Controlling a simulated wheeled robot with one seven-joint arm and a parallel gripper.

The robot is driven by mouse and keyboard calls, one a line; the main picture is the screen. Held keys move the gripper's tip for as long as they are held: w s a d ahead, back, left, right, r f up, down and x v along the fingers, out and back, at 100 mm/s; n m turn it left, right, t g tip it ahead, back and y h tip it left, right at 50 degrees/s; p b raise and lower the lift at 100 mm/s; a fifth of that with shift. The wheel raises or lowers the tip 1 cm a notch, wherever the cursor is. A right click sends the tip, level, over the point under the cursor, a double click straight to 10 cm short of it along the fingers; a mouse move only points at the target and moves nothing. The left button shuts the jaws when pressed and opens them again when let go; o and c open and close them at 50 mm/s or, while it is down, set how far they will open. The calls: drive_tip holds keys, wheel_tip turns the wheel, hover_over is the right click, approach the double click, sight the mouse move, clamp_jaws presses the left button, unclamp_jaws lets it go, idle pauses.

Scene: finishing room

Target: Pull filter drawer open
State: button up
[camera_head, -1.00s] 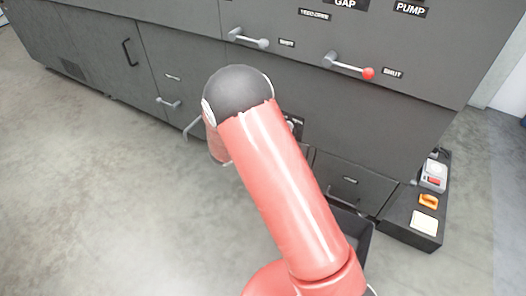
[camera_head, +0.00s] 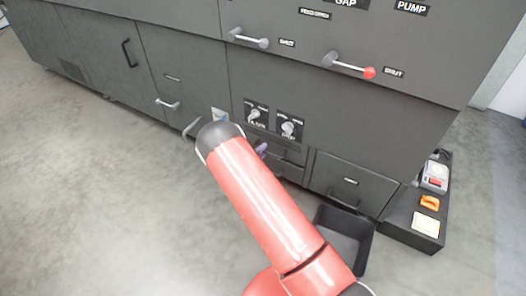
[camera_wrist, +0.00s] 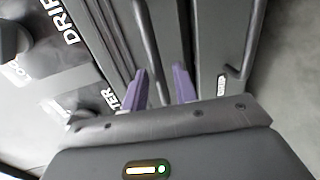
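My gripper (camera_wrist: 161,86) shows in the wrist view with two purple fingers spread apart. A dark bar handle (camera_wrist: 148,42) runs down between the fingers; I see no grip on it. In the head view a purple fingertip (camera_head: 262,148) shows past the end of my arm, in front of narrow stacked drawers (camera_head: 288,155) below two knobs. The drawers look shut, partly hidden by my arm. I cannot read which one is the filter drawer. A label ending in "TER" (camera_wrist: 134,98) lies beside the left finger in the wrist view.
A wider drawer with a bar handle (camera_head: 345,202) is to the right. An open black bin (camera_head: 345,235) stands on the floor below it. A low dark box (camera_head: 412,218) with small items is further right. Levers (camera_head: 348,66) stick out above. The floor at left is clear.

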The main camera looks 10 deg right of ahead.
drive_tip(key=shift+w+d+f, duration=0.1)
drive_tip(key=shift+w+d, duration=0.3)
drive_tip(key=shift+w, duration=0.1)
clamp_jaws()
drive_tip(key=shift+s, duration=0.1)
